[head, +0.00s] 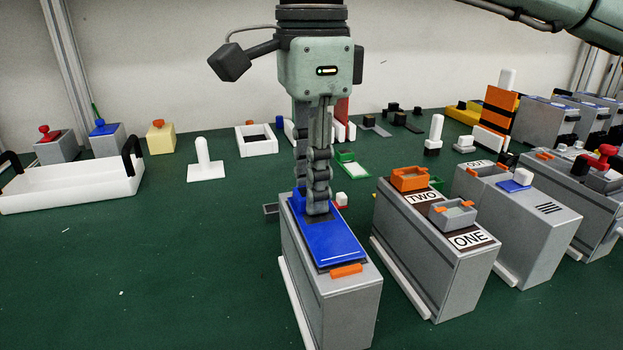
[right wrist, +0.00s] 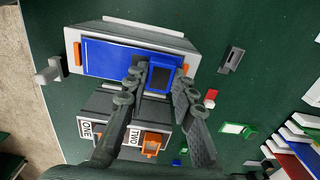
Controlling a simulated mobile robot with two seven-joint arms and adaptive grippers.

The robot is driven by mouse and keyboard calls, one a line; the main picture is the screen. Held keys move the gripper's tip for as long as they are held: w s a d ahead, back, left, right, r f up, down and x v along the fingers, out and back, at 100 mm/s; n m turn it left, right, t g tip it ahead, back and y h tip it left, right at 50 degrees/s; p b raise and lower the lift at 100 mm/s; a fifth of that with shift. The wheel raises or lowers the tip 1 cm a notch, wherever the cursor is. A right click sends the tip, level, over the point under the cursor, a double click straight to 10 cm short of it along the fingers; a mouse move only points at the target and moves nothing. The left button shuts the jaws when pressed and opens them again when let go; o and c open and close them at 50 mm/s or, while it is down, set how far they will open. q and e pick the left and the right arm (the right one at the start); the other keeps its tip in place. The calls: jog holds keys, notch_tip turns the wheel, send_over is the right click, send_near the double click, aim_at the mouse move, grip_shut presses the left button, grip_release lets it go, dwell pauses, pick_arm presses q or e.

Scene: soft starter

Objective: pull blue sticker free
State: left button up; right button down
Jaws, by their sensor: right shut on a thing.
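The blue sticker (head: 329,238) lies flat along the top of a grey box (head: 340,296), with an orange tab at its near end. In the right wrist view the sticker (right wrist: 110,60) covers most of the box's top. My right gripper (head: 317,205) points straight down onto the sticker's far part. In the right wrist view its fingers (right wrist: 160,78) stand either side of a raised blue grip (right wrist: 158,76) on the sticker, and are shut on it. The sticker looks still in contact with the box. My left gripper is in neither view.
A white tray (head: 75,190) with black handles is at the left. A white peg stand (head: 204,165) is behind. Green table is clear at front left.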

jog(key=shift+r, duration=0.45)
dwell(0.3)
jog(key=shift+r+p, duration=0.6)
jog(key=shift+r, duration=1.25)
